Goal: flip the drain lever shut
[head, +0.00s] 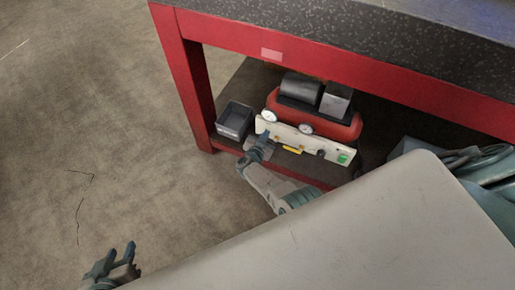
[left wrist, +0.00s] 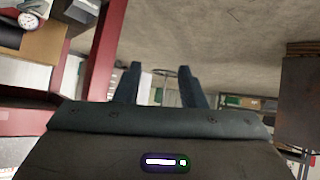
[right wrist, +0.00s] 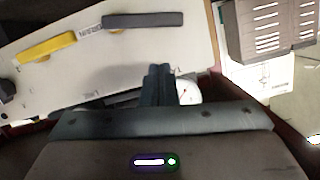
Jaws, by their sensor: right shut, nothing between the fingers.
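The red compressor (head: 353,129) sits on the bench's lower shelf, with a pale panel (head: 333,153) on its front. A yellow lever (head: 292,150) is on the panel; it shows in the right wrist view (right wrist: 47,47). My left gripper (head: 121,250) is open and empty over the floor.
The red bench (head: 185,75) frames the shelf, its leg left of the compressor. A grey bin (head: 234,121) stands left of the panel. Round gauges (head: 306,128) and a green switch (head: 343,158) are on the compressor front. The floor at left is clear.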

